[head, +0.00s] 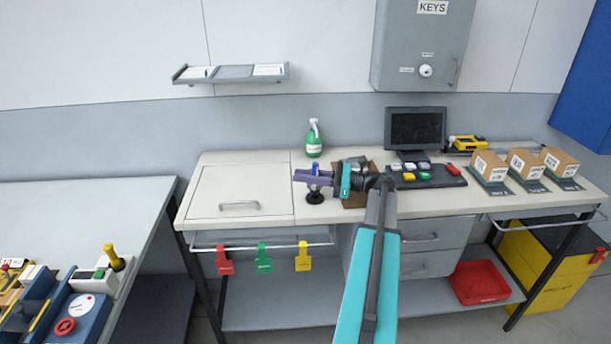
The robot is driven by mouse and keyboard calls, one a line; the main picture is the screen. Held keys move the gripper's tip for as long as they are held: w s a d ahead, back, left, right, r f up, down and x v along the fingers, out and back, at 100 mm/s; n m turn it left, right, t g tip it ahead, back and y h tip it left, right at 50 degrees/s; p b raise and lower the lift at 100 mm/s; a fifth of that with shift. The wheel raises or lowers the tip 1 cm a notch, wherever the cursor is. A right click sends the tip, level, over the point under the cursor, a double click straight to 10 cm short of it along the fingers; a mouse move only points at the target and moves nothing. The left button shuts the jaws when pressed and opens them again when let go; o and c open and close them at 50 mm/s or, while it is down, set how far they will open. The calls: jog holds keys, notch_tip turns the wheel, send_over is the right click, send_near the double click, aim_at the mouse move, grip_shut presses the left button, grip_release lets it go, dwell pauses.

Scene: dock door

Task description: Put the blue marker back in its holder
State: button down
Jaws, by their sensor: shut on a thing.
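The blue marker (315,168) shows as a small blue upright piece just above the purple fingers of my gripper (312,178). My gripper reaches in from the right over the bench and is shut on the marker. The fingers hide the marker's middle. A small black holder with a round base (315,197) stands on the bench directly below the fingers in this view. I cannot tell whether the marker's lower end is inside the holder, above it or touching it.
A green spray bottle (314,140) stands behind. A brown board (354,198) lies right of the holder, near a monitor (415,129) and a black button panel (427,176). Boxes (487,165) stand at the right. The bench's left part, a lid with a handle (240,190), is clear.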

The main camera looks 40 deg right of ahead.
jog(key=shift+f, duration=0.35)
dwell(0.4)
jog(key=c, duration=1.6)
grip_release()
jog(key=shift+c, duration=0.2)
jog(key=b+v, duration=0.3)
jog(key=v, duration=0.9)
jog(key=shift+d+f, duration=0.1)
jog(key=shift+d, duration=0.1)
jog(key=shift+v, duration=0.8)
